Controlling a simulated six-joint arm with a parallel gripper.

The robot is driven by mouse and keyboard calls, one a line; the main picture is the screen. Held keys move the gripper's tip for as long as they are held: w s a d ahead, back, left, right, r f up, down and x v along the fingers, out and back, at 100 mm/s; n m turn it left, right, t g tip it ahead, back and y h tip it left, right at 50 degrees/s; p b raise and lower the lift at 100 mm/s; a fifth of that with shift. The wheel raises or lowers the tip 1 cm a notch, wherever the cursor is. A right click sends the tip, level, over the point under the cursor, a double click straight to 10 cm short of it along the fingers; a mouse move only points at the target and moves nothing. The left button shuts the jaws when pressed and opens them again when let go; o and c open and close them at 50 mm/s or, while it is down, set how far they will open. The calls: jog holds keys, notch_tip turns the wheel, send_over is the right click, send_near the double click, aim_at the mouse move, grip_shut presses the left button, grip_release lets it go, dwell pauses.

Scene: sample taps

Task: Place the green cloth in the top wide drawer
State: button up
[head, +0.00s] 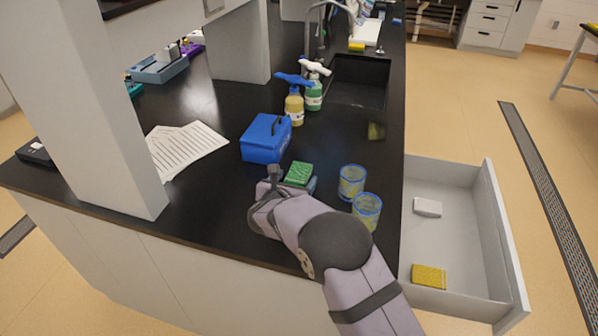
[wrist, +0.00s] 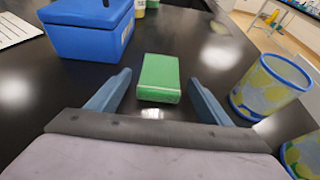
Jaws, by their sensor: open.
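The green cloth (head: 299,173) is a small folded block on the black counter. In the wrist view the cloth (wrist: 159,78) lies between and just ahead of my gripper's open fingers. My gripper (wrist: 156,88) is open and empty, with a gap to the cloth on both sides. In the head view my gripper (head: 291,182) is low over the counter and partly hides the cloth's near side. The wide drawer (head: 447,186) at the right of the counter is pulled open. It holds a white block (head: 427,207) and a yellow sponge (head: 429,276).
A blue box (head: 266,138) stands behind the cloth, left of it. Two blue-rimmed cups (head: 352,182) (head: 367,211) stand between the cloth and the drawer. Spray bottles (head: 294,107) (head: 314,94) and a sink (head: 358,82) are farther back. Papers (head: 184,149) lie left.

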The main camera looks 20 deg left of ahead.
aim_at(296, 180)
jog(key=shift+w+f, duration=0.15)
jog(key=shift+w, duration=0.1)
jog(key=c, duration=1.2)
notch_tip(296, 180, up, 14)
jog(key=p, duration=0.2)
dwell(1.0)
